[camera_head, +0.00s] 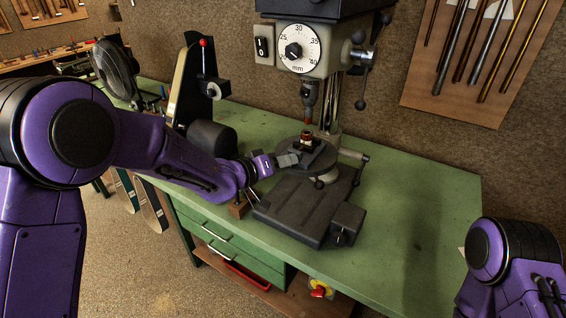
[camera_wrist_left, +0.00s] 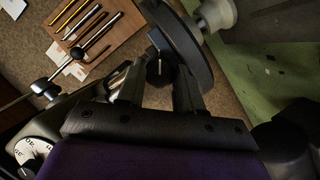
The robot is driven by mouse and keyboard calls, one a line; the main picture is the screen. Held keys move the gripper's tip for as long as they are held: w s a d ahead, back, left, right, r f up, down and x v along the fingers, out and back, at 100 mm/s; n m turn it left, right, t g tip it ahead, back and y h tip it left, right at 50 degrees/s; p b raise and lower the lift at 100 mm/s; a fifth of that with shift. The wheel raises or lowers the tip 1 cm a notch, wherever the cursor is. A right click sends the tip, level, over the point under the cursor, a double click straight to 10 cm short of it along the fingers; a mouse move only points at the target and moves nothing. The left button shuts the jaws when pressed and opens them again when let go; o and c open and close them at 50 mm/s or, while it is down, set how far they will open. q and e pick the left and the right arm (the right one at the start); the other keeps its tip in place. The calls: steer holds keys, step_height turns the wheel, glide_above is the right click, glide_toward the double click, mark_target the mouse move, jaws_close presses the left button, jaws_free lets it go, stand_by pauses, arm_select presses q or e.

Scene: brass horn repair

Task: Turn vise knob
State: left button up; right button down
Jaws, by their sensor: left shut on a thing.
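A small dark vise (camera_head: 318,155) sits on the round table of the drill press, with a copper-coloured part (camera_head: 307,137) in it, under the drill chuck. My left gripper (camera_head: 291,160) reaches in from the left and meets the near left side of the vise. In the left wrist view, its two fingers (camera_wrist_left: 159,88) stand either side of a small dark knob (camera_wrist_left: 159,68) and are shut on it. The contact itself is dark and hard to make out. My right gripper is out of view; only part of my right arm shows at the lower right.
The drill press (camera_head: 298,50) stands over the vise, its heavy base (camera_head: 300,207) on the green bench (camera_head: 420,200). A black machine with a red-tipped lever (camera_head: 203,70) stands behind my left arm. The bench's right side is clear. Rods hang on a wall board (camera_head: 480,60).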

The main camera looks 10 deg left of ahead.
arm_select(q)
steer(key=shift+m, duration=0.3)
stand_by(0.4)
steer(key=o, duration=1)
steer(key=shift+o, duration=0.2)
steer(key=b+v, duration=0.2)
steer(key=v, duration=0.8)
steer(key=shift+s+b, duration=0.3)
steer(key=shift+b, duration=0.05)
steer(key=shift+r, duration=0.15)
